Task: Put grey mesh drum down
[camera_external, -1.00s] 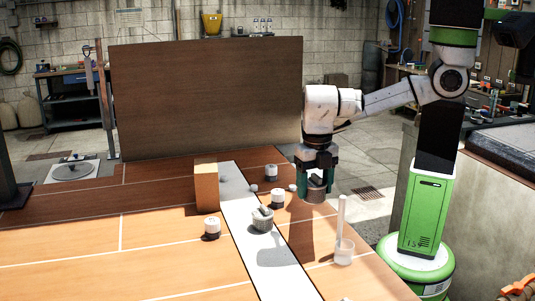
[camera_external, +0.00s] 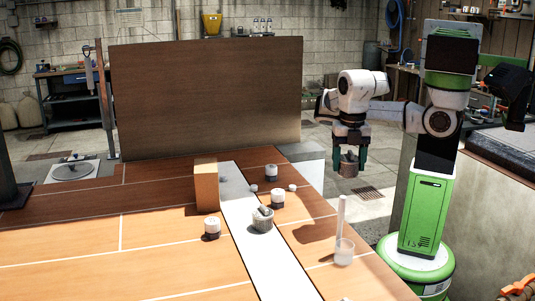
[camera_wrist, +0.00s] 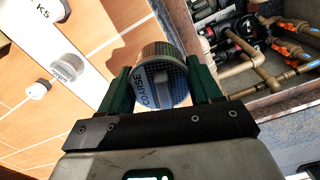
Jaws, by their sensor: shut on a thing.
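The grey mesh drum (camera_wrist: 160,82) is between the fingers of my gripper (camera_wrist: 158,92) in the wrist view, with the word "COARSE" on its band. In the external view my gripper (camera_external: 350,160) points down, shut on the drum (camera_external: 348,169). It hangs in the air just off the right edge of the wooden table (camera_external: 150,230). The drum's underside is hidden in the external view.
On the table stand a mortar-like grey cup (camera_external: 262,220), two small white-and-dark jars (camera_external: 211,227) (camera_external: 277,198), a clear beaker with a tall rod (camera_external: 344,252) and a cardboard-coloured block (camera_external: 206,185). A white strip (camera_external: 270,262) crosses the table. Pipes (camera_wrist: 262,65) lie beyond its edge in the wrist view.

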